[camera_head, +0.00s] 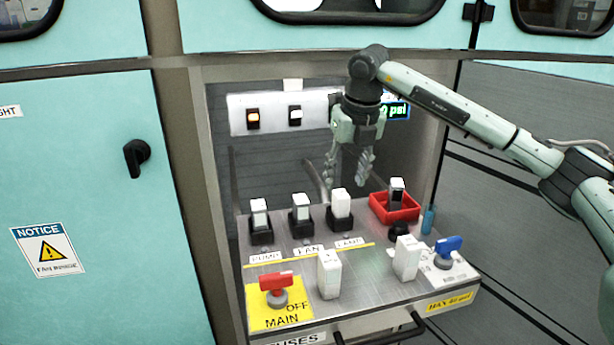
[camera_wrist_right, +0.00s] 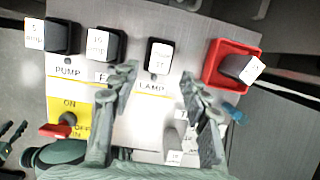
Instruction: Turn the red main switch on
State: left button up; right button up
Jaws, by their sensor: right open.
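The red main switch (camera_head: 277,283) sits on a yellow plate (camera_head: 258,318) marked OFF and MAIN, at the front left of the metal panel. Its handle lies roughly sideways, with OFF printed at its right. In the right wrist view the red handle (camera_wrist_right: 54,130) is at the lower left, with ON printed above it. My right gripper (camera_head: 347,180) is open and empty, pointing down above the back of the panel, well apart from the switch. Its spread fingers (camera_wrist_right: 158,75) also show in the right wrist view. My left gripper cannot be made out.
White modules stand in black sockets marked PUMP (camera_head: 260,213), FAN (camera_head: 300,208) and LAMP (camera_head: 341,203). A red tray (camera_head: 405,215) holds another module. Two loose white modules (camera_head: 329,275) (camera_head: 406,258) stand near the front. A blue-handled switch (camera_head: 448,246) is at right.

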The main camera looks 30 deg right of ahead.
aim_at(274, 282)
jog(key=k, duration=1)
